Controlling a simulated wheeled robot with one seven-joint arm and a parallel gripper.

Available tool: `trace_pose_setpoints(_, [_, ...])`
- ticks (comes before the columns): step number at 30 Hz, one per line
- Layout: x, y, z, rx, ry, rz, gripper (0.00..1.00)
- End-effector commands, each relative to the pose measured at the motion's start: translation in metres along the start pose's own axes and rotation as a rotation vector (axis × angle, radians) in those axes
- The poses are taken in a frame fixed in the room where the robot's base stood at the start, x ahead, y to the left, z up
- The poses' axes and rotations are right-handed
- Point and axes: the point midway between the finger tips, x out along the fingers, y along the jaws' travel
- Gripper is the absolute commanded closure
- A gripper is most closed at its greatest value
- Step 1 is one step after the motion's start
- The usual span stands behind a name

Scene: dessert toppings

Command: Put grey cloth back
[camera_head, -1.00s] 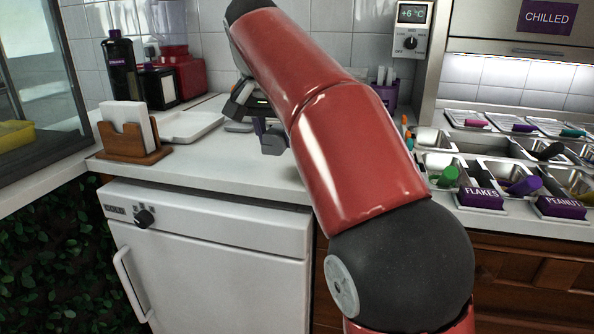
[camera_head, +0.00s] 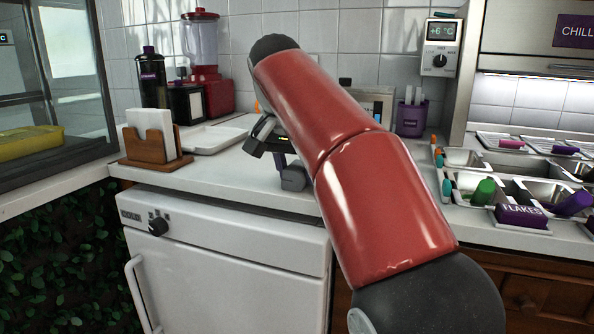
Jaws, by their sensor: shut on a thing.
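My gripper (camera_head: 272,160) is low over the white counter (camera_head: 225,175), to the right of the white tray. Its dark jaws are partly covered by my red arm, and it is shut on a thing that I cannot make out. I cannot pick out the grey cloth anywhere; it may be hidden by the jaws or arm.
A wooden holder with white napkins (camera_head: 154,145) and a white tray (camera_head: 208,140) stand left of my gripper. A black bottle (camera_head: 152,85), a red blender (camera_head: 204,60) and a purple cup (camera_head: 411,118) stand behind. Topping bins (camera_head: 490,180) fill the right. The front counter is clear.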

Motion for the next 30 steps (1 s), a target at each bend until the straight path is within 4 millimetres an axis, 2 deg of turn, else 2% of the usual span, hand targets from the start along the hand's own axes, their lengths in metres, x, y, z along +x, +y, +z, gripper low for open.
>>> trace_pose_setpoints(1, [0.001,0.0,0.001,0.0,0.0,0.0,0.6])
trace_pose_setpoints(6, [0.001,0.0,0.0,0.0,0.0,0.0,0.41])
trace_pose_setpoints(13, [0.001,0.0,0.0,0.0,0.0,0.0,0.41])
trace_pose_setpoints(17, [-0.007,0.0,-0.002,0.0,0.001,-0.001,0.41])
trace_pose_setpoints(20, [-0.023,0.0,-0.003,0.0,0.002,-0.002,0.41])
trace_pose_setpoints(30, [-0.096,0.0,-0.003,0.0,0.0,-0.001,0.41])
